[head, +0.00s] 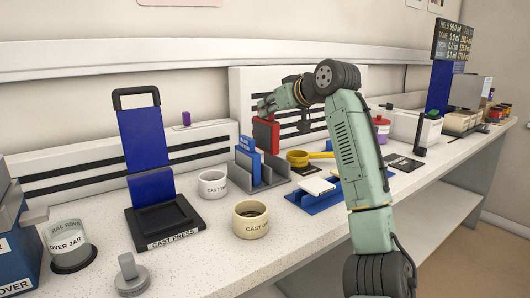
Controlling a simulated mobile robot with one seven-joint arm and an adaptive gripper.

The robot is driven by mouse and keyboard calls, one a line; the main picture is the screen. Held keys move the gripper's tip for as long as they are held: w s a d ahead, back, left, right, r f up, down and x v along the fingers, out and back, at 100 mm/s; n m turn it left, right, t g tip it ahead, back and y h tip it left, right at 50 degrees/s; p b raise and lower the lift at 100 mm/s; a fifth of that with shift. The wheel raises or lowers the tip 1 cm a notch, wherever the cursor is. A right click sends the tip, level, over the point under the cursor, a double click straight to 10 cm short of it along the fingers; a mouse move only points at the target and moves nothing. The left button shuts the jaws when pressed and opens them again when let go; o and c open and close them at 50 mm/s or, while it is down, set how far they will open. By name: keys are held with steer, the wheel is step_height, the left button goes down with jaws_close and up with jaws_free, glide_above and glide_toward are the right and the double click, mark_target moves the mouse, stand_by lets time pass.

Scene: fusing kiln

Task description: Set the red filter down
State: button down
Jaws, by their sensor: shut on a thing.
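The red filter (266,135) is a flat red slab with a dark upper edge. It hangs upright from my gripper (268,115), which is shut on its top. Below it stands a grey slotted rack (268,181) holding blue cards (247,160) upright in its left part. The red filter is above the rack in the picture; whether it touches the rack or is directly over a slot cannot be told. The fingertips are small and partly hidden by the wrist.
A white cup (213,184) and a cream cup (251,221) stand left and in front of the rack. A cast press (162,218) with a tall blue back is farther left. A yellow ladle-like item (298,158) and a blue stand (313,203) are right of it.

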mark_target(269, 132)
steer(key=shift+f, duration=3.5)
steer(key=shift+f, duration=0.15)
steer(key=c, duration=1.6)
jaws_free()
steer(key=shift+r, duration=0.2)
steer(key=b+v, duration=0.1)
steer(key=v, duration=1.1)
steer(key=shift+b, duration=0.35)
steer(key=shift+f, duration=0.15)
